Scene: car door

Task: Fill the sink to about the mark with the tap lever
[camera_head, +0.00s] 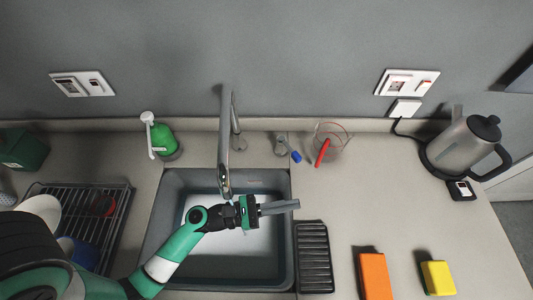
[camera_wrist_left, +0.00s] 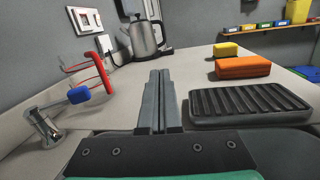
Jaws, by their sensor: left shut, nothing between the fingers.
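The grey sink (camera_head: 163,215) is sunk into the counter, with a pale area on its floor. I cannot tell whether that area is water, and no fill mark can be made out. The chrome tap spout (camera_head: 224,140) reaches over the sink from the back. Right of it stands a short chrome lever base (camera_head: 281,149) with a blue-tipped lever (camera_head: 296,156). The lever also shows in the left wrist view (camera_wrist_left: 79,95). My left gripper (camera_head: 296,204) is shut and empty above the sink's right side, apart from the lever. Its fingers also show in the left wrist view (camera_wrist_left: 158,78).
A clear jug with a red handle (camera_head: 322,152) stands right of the lever. A green soap bottle (camera_head: 163,139) is left of the tap. A ribbed black mat (camera_head: 314,258), an orange block (camera_head: 375,275), a yellow sponge (camera_head: 438,277) and a kettle (camera_head: 463,148) are to the right.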

